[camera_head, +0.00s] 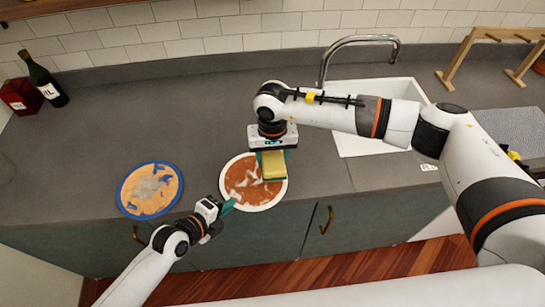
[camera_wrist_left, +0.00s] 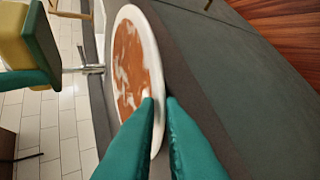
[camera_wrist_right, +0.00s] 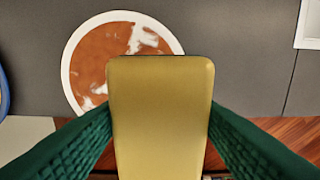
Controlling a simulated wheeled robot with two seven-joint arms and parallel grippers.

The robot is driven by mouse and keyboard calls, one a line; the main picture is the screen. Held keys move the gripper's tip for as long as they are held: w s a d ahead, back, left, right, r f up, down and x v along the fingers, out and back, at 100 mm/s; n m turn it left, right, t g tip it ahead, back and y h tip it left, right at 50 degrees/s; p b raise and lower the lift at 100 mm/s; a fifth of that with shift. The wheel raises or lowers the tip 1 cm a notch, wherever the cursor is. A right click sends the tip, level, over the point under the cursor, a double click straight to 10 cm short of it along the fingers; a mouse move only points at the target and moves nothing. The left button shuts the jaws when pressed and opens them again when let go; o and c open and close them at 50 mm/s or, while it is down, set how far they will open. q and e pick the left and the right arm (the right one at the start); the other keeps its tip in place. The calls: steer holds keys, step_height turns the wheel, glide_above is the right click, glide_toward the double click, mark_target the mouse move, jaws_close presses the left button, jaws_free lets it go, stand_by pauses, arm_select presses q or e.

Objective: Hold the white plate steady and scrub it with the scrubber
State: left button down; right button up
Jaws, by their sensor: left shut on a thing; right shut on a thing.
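The white plate (camera_head: 282,191) lies on the counter near its front edge, its inside smeared with brown and white streaks. My left gripper (camera_head: 229,206) is shut on the plate's near-left rim; in the left wrist view its green fingertips pinch the rim of the plate (camera_wrist_left: 158,60). The yellow scrubber (camera_head: 273,165) is in my right gripper (camera_head: 272,152), which is shut on it from above, over the plate's upper right part. In the right wrist view the scrubber (camera_wrist_right: 160,110) sits between both green fingers and hides part of the plate. I cannot tell whether the scrubber touches the plate.
A blue-rimmed plate (camera_head: 124,195) with orange and grey smears lies to the left. A sink (camera_head: 350,145) with a curved faucet (camera_head: 355,40) is behind my right arm. A dark bottle (camera_head: 42,82) and red box (camera_head: 20,96) stand back left. The counter's middle left is clear.

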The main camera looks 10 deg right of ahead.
arm_select(q)
steer(key=c, duration=1.5)
jaws_free()
steer(key=shift+o, duration=0.2)
steer(key=shift+s+f, duration=0.3)
arm_select(e)
steer(key=shift+d, duration=0.1)
arm_select(q)
steer(key=v, duration=1.2)
steer(key=shift+w+r, duration=0.3)
steer(key=shift+r, duration=0.05)
steer(key=shift+f, duration=0.1)
